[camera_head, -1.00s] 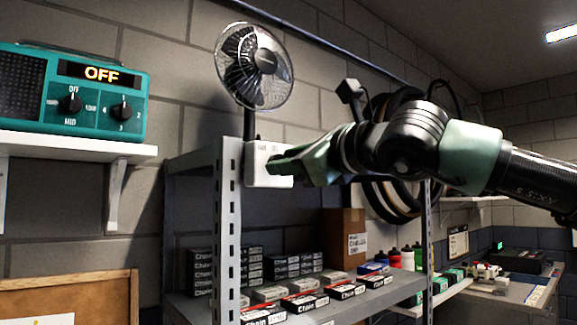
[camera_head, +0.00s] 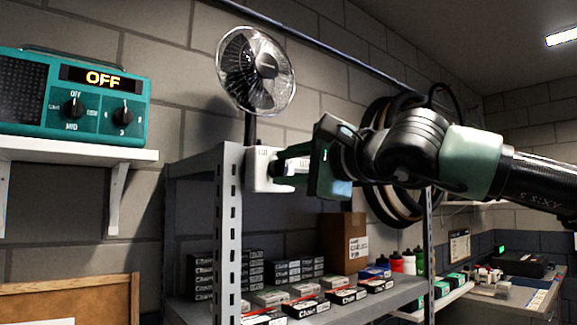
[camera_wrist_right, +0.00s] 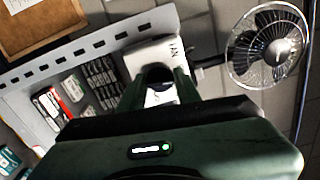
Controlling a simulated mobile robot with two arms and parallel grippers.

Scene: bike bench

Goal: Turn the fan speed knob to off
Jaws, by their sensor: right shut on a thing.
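The fan (camera_head: 255,72) has a round wire cage on a dark stem above a white base box (camera_head: 258,180) at the shelf's front left corner. In the right wrist view the fan (camera_wrist_right: 268,46) is at the upper right and the white base (camera_wrist_right: 147,54) at top centre. My right gripper (camera_head: 280,170) reaches in from the right and is shut at the front of the base, with its fingertips (camera_wrist_right: 160,76) against it. My left gripper is not in view.
A teal radio-like box (camera_head: 75,98) with an OFF display and two dials stands on a white wall shelf (camera_head: 60,150) at left. The grey metal rack (camera_head: 229,245) holds several chain boxes (camera_head: 305,307) and a cardboard box (camera_head: 343,243). Tyres (camera_head: 385,205) hang behind my arm.

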